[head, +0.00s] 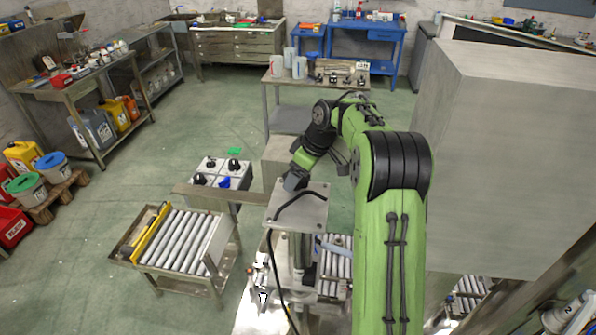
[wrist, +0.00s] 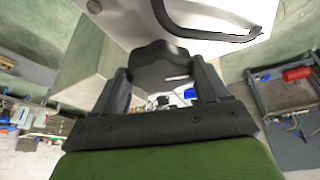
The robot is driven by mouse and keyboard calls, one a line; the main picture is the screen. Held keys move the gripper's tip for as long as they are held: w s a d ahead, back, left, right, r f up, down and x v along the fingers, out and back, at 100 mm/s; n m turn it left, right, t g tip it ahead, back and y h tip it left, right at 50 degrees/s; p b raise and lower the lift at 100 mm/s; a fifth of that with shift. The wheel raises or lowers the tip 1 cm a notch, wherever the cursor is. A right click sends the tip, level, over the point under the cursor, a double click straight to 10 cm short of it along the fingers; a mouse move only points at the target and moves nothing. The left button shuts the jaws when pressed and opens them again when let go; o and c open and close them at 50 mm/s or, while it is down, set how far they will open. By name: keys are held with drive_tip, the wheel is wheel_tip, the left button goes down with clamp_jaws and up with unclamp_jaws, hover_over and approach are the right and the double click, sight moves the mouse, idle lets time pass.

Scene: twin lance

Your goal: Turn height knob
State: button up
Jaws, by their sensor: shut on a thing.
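A black lobed knob (wrist: 165,62) sits between my two dark fingers in the wrist view, beside a pale metal plate (wrist: 225,25) with a bent black handle. My gripper (wrist: 163,78) is shut on this knob, with one finger on each side. In the head view my gripper (head: 294,181) is at the upper left corner of the metal plate (head: 309,207) on top of a machine. There the knob cannot be told apart from the dark gripper. The knob's underside and any markings are hidden.
A control box (head: 222,172) with black knobs and a blue one stands left of the machine, behind a flat metal bar (head: 225,194). A roller cart (head: 180,240) is at front left. A large grey cabinet (head: 510,150) stands close to my arm's right. Open green floor lies to the left.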

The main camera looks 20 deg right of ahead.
idle(0.3)
drive_tip(key=o, duration=1.1)
drive_tip(key=shift+c, duration=0.2)
drive_tip(key=p+v, duration=0.3)
drive_tip(key=v, duration=1.3)
drive_tip(key=shift+f, duration=0.1)
